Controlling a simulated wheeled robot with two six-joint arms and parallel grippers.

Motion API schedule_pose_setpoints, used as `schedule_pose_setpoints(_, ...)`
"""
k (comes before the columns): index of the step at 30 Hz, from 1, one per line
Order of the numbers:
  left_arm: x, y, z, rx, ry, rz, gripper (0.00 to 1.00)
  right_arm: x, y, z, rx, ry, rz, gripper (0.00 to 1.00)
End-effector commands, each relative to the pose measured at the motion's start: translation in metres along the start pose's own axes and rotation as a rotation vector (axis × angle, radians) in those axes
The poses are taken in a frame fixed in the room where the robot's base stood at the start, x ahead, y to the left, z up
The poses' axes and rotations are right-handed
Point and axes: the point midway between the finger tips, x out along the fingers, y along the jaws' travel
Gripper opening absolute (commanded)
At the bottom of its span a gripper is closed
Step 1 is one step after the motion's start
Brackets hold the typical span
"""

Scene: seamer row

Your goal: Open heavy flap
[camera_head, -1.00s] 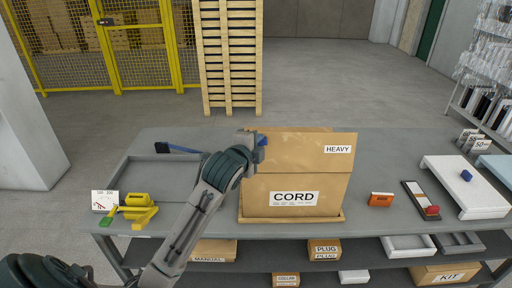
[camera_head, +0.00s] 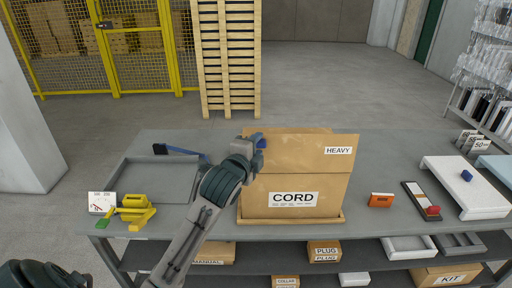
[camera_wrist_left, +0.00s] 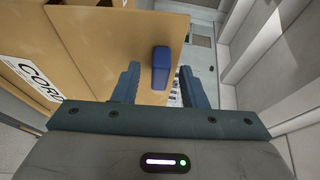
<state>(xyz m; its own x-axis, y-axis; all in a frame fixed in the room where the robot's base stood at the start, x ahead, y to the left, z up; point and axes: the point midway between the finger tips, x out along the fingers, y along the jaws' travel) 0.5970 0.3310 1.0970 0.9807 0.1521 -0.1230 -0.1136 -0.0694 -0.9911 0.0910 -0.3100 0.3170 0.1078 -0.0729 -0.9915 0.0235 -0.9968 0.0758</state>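A cardboard box labelled CORD (camera_head: 293,208) stands on the grey table. Its flap, labelled HEAVY (camera_head: 305,157), stretches across the top front and stands out toward me. A blue tab (camera_wrist_left: 161,68) is fixed to the flap, near its left end in the head view (camera_head: 260,142). My left gripper (camera_head: 256,152) is at that left end. In the left wrist view its fingers (camera_wrist_left: 157,88) are apart, with the tab between and just beyond their tips. A gap shows on both sides of the tab. My right gripper is not in view.
A grey tray (camera_head: 152,181) and a yellow tool (camera_head: 134,208) lie left of the box. An orange box (camera_head: 381,200), a dark holder with a red part (camera_head: 421,201) and a white board (camera_head: 466,188) lie right. Boxes and trays fill the lower shelf.

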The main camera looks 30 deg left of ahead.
Motion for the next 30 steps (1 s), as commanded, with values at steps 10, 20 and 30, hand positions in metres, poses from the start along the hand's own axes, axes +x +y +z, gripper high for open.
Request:
schedule_pose_setpoints(10, -0.006, 0.001, 0.000, 0.000, 0.000, 0.001, 0.38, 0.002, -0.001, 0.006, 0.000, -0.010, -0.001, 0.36)
schedule_pose_setpoints(20, -0.074, 0.002, 0.000, 0.003, 0.002, -0.002, 0.38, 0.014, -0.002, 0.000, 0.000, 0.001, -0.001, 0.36)
schedule_pose_setpoints(30, -0.100, -0.004, 0.000, -0.002, -0.001, 0.004, 0.38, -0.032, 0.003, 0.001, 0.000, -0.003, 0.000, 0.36)
